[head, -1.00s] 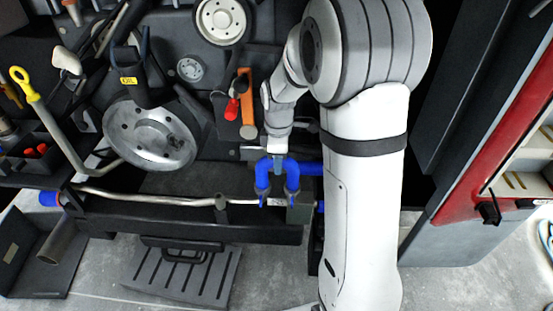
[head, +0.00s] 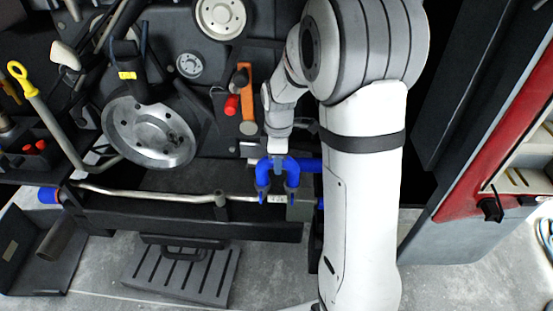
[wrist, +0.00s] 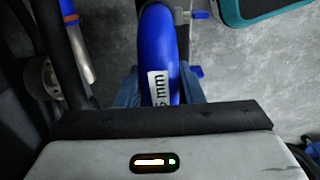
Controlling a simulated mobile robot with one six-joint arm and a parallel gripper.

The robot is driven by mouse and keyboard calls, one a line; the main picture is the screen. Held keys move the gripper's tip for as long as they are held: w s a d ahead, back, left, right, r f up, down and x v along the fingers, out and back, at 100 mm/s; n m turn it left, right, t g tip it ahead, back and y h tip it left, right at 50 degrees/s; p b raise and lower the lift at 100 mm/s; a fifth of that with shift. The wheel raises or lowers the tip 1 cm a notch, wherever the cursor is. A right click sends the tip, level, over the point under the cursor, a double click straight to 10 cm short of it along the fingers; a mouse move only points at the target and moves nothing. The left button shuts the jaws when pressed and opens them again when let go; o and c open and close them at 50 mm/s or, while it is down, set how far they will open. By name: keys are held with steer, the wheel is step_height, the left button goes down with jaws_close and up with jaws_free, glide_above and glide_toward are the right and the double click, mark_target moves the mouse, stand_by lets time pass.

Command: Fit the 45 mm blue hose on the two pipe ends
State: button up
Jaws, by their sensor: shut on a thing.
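A blue U-shaped hose (head: 292,178) is in the head view, arched with both legs pointing down toward the front. My gripper (head: 278,161) is shut on the hose at its bend. In the wrist view the hose (wrist: 158,50) runs up from between the jaws, with a partly covered white label reading "5 mm". The legs' lower ends lie close to the right part of a long silver pipe (head: 150,195). I cannot tell whether they touch it or sit on pipe ends. Another blue piece (head: 312,165) shows right of the hose, partly behind my arm.
A blue collar (head: 47,196) is at the silver pipe's far left. Pulleys (head: 150,132) and an orange-handled tool (head: 247,105) are behind. A slotted grey mat (head: 180,274) lies on the floor in front.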

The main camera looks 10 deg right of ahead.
steer(key=shift+f, duration=0.35)
steer(key=o, duration=1.5)
steer(key=shift+s, duration=0.1)
steer(key=shift+r+p, duration=2.95)
steer(key=shift+r, duration=1.15)
